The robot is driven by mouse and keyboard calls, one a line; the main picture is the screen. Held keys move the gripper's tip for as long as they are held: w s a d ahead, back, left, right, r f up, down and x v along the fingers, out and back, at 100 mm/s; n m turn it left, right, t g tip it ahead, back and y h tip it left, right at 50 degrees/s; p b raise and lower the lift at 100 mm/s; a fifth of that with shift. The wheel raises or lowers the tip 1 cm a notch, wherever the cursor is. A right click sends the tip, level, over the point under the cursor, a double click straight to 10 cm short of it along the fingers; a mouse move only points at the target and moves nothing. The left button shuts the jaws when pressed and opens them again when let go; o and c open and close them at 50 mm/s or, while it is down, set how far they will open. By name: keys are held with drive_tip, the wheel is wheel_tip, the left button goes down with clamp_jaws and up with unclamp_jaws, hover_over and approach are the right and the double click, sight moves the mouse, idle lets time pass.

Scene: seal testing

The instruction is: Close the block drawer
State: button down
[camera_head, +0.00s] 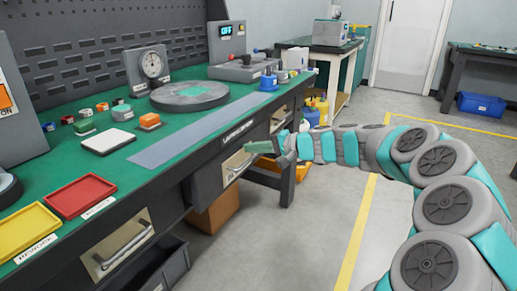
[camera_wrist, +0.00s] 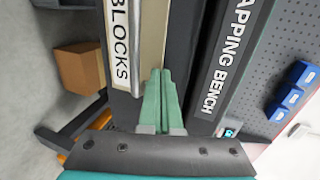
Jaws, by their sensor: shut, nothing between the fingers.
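The block drawer is the one with the "BLOCKS" label (camera_wrist: 121,42) in the wrist view. Its beige front panel (camera_wrist: 153,35) and grey bar handle (camera_wrist: 136,45) lie beside the label. In the head view, its beige panel (camera_head: 234,166) is under the bench edge, just left of my gripper. How far the drawer stands out is hard to tell. My gripper (camera_head: 250,147) is shut and empty, its green fingers (camera_wrist: 158,80) together and pointing at the drawer front. Whether the fingertips touch the panel cannot be told.
The lapping bench (camera_head: 165,150) has a green top with a round plate (camera_head: 190,96), a dial gauge (camera_head: 151,66) and red (camera_head: 80,195) and yellow (camera_head: 25,230) trays. Another drawer handle (camera_head: 125,247) is nearer. A cardboard box (camera_head: 215,212) stands below. The floor (camera_head: 320,225) right of the bench is clear.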

sight(243, 142)
drive_tip(key=w+a, duration=0.1)
drive_tip(key=a, duration=0.1)
drive_tip(key=w+a+b, duration=0.1)
drive_tip(key=a, duration=0.1)
drive_tip(key=shift+w, duration=0.3)
drive_tip(key=shift+r, duration=0.15)
drive_tip(key=shift+w, duration=0.1)
